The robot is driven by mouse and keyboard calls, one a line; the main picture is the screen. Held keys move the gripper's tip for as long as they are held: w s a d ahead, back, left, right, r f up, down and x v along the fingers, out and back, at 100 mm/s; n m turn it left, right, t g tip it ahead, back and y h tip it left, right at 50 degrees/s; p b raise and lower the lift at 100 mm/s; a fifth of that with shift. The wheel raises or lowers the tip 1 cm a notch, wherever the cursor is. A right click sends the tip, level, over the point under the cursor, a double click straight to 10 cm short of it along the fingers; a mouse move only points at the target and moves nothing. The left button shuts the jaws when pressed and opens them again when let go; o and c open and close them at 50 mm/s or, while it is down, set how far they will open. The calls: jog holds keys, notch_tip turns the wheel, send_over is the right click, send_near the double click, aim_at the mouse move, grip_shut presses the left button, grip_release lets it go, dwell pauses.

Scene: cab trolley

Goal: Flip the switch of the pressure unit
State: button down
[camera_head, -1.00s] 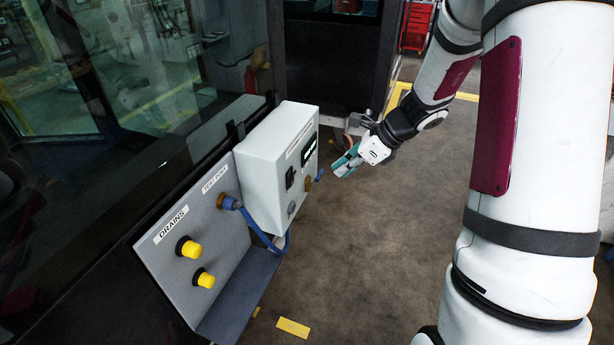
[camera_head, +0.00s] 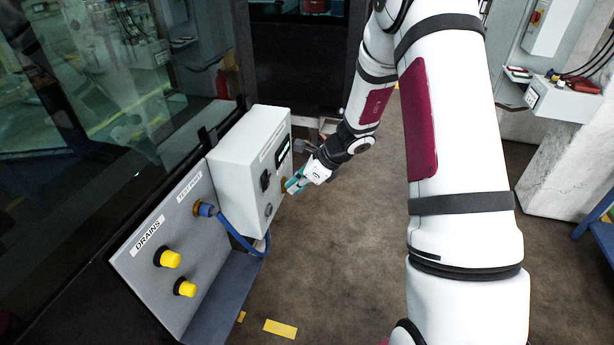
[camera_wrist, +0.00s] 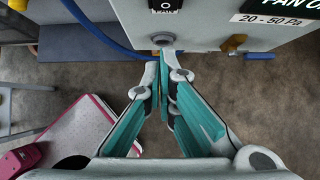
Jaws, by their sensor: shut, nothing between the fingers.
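The pressure unit is a light grey box (camera_head: 235,170) on the panel in the head view. Its black switch (camera_head: 265,181) sits on the front face, left of the dark display (camera_head: 283,150). In the wrist view the switch (camera_wrist: 166,6) is at the top edge, partly cut off. My gripper (camera_head: 288,187) is close in front of this face, right of the switch. In the wrist view my gripper (camera_wrist: 168,54) is shut and empty, its tips just below a round grey fitting (camera_wrist: 163,40) and below the switch. I cannot tell whether the tips touch the box.
A brass fitting (camera_wrist: 232,43) and a blue fitting (camera_wrist: 260,55) stick out to the right of my fingertips. A blue hose (camera_head: 240,236) runs below the box. Yellow drain knobs (camera_head: 168,258) stand on the sloped panel (camera_head: 135,262).

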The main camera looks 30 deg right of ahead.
aim_at(268, 182)
jog(key=w+a, duration=0.1)
jog(key=w+a+r+p, duration=0.1)
jog(key=a, duration=0.1)
jog(key=shift+w+r, duration=0.15)
jog(key=shift+w, duration=0.15)
jog(key=shift+w, duration=0.1)
jog(key=shift+w+a+r+g+h+b, duration=0.25)
jog(key=shift+a+r+g+h+b, duration=0.1)
jog(key=shift+g+h+b, duration=0.25)
jog(key=shift+r, duration=0.15)
jog(key=shift+r, duration=0.7)
